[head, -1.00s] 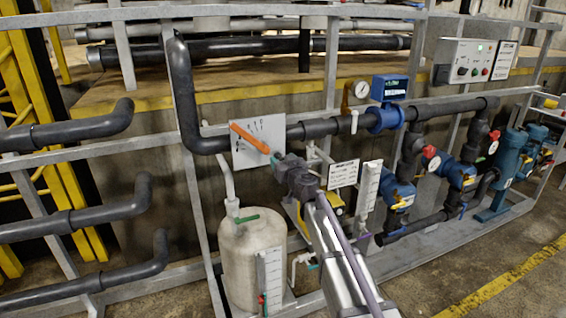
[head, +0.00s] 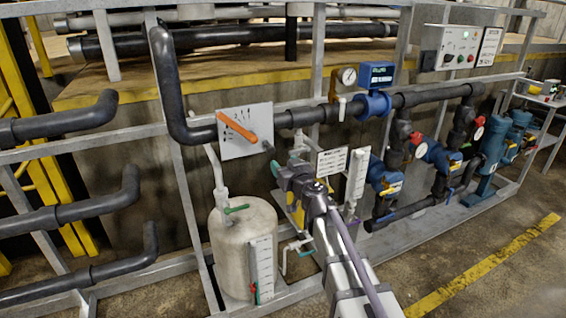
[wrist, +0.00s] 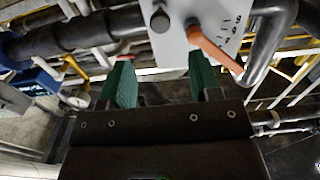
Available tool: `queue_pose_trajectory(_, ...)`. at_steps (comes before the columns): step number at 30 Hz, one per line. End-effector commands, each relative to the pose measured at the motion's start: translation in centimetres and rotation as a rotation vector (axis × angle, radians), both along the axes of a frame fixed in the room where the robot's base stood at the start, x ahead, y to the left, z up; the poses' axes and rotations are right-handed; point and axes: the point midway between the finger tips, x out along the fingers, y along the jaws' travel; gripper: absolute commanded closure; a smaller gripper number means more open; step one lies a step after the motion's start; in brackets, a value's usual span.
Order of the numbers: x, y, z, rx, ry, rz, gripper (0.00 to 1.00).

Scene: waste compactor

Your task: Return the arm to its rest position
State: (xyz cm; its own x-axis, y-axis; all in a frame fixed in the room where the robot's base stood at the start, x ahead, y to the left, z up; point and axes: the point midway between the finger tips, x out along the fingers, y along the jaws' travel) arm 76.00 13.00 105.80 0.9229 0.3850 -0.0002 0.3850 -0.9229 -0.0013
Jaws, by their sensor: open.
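My arm reaches up from the bottom of the head view. My gripper (head: 275,169) is just below and right of a white dial plate with an orange lever (head: 238,128). In the wrist view my gripper (wrist: 162,78) shows two green fingers set wide apart, with nothing between them. The orange lever (wrist: 214,48) shows just beyond the right finger, on the white plate (wrist: 180,25). The lever slants down to the right in the head view. My fingers look apart from it.
A pale tank (head: 243,240) with a green-handled valve stands left of my arm. Dark pipes (head: 70,208) stick out at the left. Blue valves (head: 385,178) and a metal frame run to the right. The floor at the front right (head: 440,262) is clear.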

Motion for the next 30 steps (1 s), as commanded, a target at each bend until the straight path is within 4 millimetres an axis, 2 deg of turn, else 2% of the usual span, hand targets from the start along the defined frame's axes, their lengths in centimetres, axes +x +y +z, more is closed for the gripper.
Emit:
queue_pose_trajectory(2, 0.0, 0.1, 0.0, 0.038, 0.016, 0.006, 0.43)
queue_pose_trajectory(5, -0.9, 1.7, -0.4, 0.136, 0.091, 0.105, 0.43)
queue_pose_trajectory(8, -5.2, 4.3, -3.0, 0.156, 0.306, 0.296, 0.43)
queue_pose_trajectory(10, -10.1, 4.5, -6.3, 0.103, 0.583, 0.377, 0.43)
queue_pose_trajectory(11, -12.3, 3.9, -7.8, 0.070, 0.715, 0.376, 0.43)
queue_pose_trajectory(13, -17.3, 1.0, -11.0, -0.020, 1.013, 0.290, 0.43)
queue_pose_trajectory(15, -21.9, -2.9, -13.0, -0.111, 1.262, 0.123, 0.43)
queue_pose_trajectory(18, -27.0, -8.3, -13.9, -0.222, 1.483, -0.135, 0.43)
queue_pose_trajectory(19, -28.1, -9.5, -13.8, -0.251, 1.518, -0.194, 0.43)
queue_pose_trajectory(21, -29.9, -11.8, -13.4, -0.312, 1.553, -0.281, 0.43)
queue_pose_trajectory(23, -30.6, -12.8, -12.8, -0.323, 1.552, -0.311, 0.43)
queue_pose_trajectory(30, -30.2, -13.1, -13.0, -0.312, 1.551, -0.313, 0.43)
